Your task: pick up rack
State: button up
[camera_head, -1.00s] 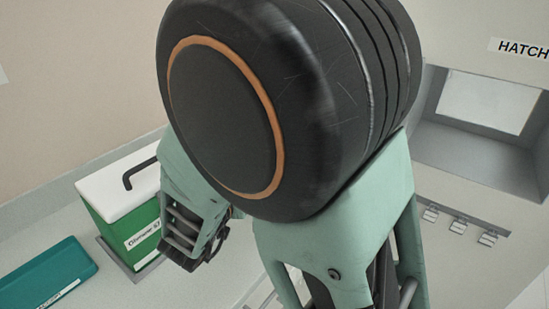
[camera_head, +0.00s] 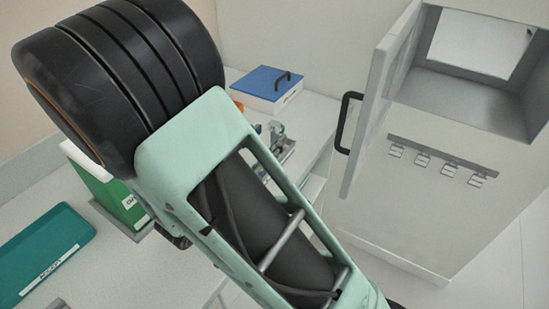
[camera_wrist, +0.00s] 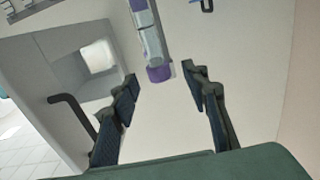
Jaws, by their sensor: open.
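A narrow grey rack-like piece (camera_wrist: 148,35) with clear parts and a purple end (camera_wrist: 158,73) lies on the pale counter in the wrist view, ahead of my fingertips. It runs off the top edge, so its far end is hidden. My gripper (camera_wrist: 161,79) is open, one dark finger on each side of the purple end; I cannot tell how far above it they are. In the head view a small cluster of grey and green parts (camera_head: 280,143) stands near the counter's edge, partly hidden by my arm; it looks like the rack. My gripper is hidden there.
An open hatch door (camera_head: 378,95) with a black handle juts out right of the counter; it also shows at left in the wrist view. A blue-lidded white box (camera_head: 268,88) stands behind. A green box (camera_head: 118,198) and teal tray (camera_head: 42,255) are at left.

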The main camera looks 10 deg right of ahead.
aim_at(273, 129)
jog(key=x, duration=0.5)
jog(key=shift+w+a, duration=0.15)
jog(key=shift+a, duration=0.05)
grip_shut()
